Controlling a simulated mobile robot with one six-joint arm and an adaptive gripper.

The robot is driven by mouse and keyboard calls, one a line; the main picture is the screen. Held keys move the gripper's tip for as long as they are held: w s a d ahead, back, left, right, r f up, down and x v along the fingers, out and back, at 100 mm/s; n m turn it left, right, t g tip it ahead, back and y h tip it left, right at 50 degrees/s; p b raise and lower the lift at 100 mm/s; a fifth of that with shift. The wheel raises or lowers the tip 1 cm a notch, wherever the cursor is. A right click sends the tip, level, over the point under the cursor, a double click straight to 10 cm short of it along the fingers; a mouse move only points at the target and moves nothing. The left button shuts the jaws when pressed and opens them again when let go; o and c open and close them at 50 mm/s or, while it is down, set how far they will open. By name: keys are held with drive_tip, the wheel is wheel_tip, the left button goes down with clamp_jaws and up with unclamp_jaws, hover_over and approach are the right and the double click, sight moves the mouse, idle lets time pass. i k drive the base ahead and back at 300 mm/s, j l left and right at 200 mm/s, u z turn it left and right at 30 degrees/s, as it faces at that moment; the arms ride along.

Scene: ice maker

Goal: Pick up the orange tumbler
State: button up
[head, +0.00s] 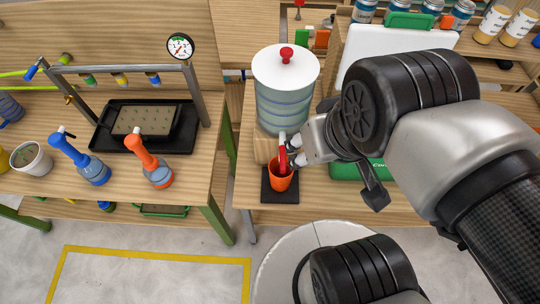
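The orange tumbler (281,182) stands upright on a small black mat (270,196) near the front edge of the wooden table. It is below the red tap lever (282,160) of a blue water jug (284,108) with a white lid. My gripper (291,155) reaches in from the right, close to the tap and just above the tumbler's right rim. The fingertips overlap the tap area in this view. I cannot tell whether they touch the tumbler or how far apart they are. The tumbler's inside is partly hidden.
My arm covers much of the right side and a green cooler (348,170). On the left bench (140,200) stand a blue spray bottle (92,170), an orange one (158,174) and a black tray (107,142). The floor (150,240) in front is clear.

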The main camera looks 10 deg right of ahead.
sight(280, 182)
drive_tip(key=j+z, duration=0.15)
drive_tip(key=j, duration=0.3)
drive_tip(key=k+j+z, duration=0.2)
drive_tip(key=j, duration=0.25)
drive_tip(key=j+z, duration=0.15)
drive_tip(key=j, duration=0.3)
drive_tip(key=j+z, duration=0.15)
drive_tip(key=j, duration=0.25)
drive_tip(key=i, duration=0.4)
